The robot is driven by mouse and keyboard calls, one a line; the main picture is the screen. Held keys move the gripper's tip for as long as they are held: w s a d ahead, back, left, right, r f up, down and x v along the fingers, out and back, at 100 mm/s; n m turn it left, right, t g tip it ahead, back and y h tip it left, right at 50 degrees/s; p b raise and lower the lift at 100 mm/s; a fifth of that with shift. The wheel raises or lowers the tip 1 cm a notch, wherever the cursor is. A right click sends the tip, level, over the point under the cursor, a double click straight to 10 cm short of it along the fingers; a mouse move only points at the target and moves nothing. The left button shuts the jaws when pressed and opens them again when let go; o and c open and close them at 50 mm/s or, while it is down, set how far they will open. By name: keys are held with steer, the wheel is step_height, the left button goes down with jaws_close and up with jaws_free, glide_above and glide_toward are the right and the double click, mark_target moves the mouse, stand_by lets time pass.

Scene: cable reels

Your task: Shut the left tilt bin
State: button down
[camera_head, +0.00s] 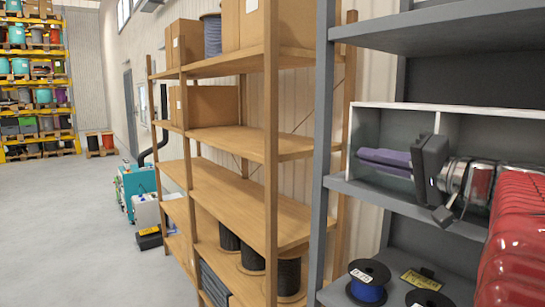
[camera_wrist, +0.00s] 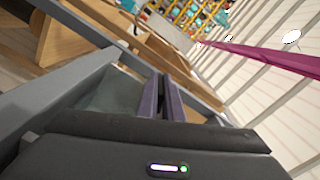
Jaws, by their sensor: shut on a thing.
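The left tilt bin (camera_head: 374,125) is in the left compartment of a pale-framed housing on the grey shelf unit at the right of the head view. Its front lies low behind my fingers, and I cannot tell its exact tilt. My gripper (camera_head: 362,160) reaches in from the right, with its two purple fingers close together across the bin's front. In the wrist view my gripper (camera_wrist: 165,82) shows the fingers nearly parallel with a narrow gap. They are shut on what appears to be the bin's front edge, mostly hidden between them.
A grey upright (camera_head: 322,150) stands just left of the housing. Below, a blue cable reel (camera_head: 367,285) sits on the lower shelf. A wooden rack (camera_head: 235,195) with boxes and dark reels stands further left. The floor (camera_head: 70,220) at the left is clear.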

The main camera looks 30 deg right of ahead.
steer(key=c, duration=1.9)
jaws_free()
steer(key=shift+w+f, duration=0.1)
